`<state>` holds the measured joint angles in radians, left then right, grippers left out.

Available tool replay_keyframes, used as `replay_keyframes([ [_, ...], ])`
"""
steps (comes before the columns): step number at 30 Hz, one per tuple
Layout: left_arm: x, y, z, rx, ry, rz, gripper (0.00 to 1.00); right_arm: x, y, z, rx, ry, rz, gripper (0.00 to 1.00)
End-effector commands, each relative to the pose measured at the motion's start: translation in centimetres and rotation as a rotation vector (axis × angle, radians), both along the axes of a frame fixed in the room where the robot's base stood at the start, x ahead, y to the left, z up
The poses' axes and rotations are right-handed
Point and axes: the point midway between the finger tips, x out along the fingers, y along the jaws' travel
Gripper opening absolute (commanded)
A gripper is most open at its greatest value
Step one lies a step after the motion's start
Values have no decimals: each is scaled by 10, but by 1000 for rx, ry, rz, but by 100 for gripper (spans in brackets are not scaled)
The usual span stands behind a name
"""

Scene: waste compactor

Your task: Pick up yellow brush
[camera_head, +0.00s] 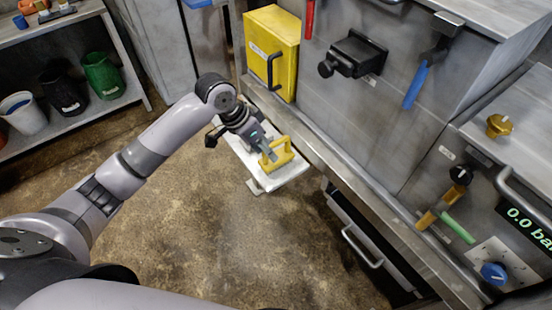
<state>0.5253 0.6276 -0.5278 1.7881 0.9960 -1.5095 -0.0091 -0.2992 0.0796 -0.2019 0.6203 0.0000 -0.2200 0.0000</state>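The yellow brush (278,160) has a yellow handle and a pale lower side. It is at a small white platform (290,176) beside the machine front. My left gripper (268,151) reaches down from the left, with its fingers at the brush's handle. The fingers are small and partly overlap the brush. I cannot tell whether they are closed on the handle or only beside it. My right gripper is not in view.
The grey machine with a yellow box (273,55), a black handle (352,55) and a blue lever (415,86) stands along the right. A shelf with bins, including a green bin (103,76), is at the far left. Open floor (230,240) lies in front.

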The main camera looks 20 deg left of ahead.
Motion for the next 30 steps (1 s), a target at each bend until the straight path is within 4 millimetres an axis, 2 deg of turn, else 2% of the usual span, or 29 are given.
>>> replay_keyframes([
  [1,14,13,23,7,-6,-2,38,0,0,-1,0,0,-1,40],
  [6,32,40,80,-6,14,-6,38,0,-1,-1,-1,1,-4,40],
  [9,35,47,98,-16,21,-5,38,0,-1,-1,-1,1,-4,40],
  [11,36,49,102,-20,25,-5,38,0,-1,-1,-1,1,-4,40],
  [14,38,46,96,-24,28,-6,38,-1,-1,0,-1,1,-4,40],
  [24,51,18,31,-24,29,-6,38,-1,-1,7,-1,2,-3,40],
  [30,58,7,2,-24,26,-6,38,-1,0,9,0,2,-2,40],
])
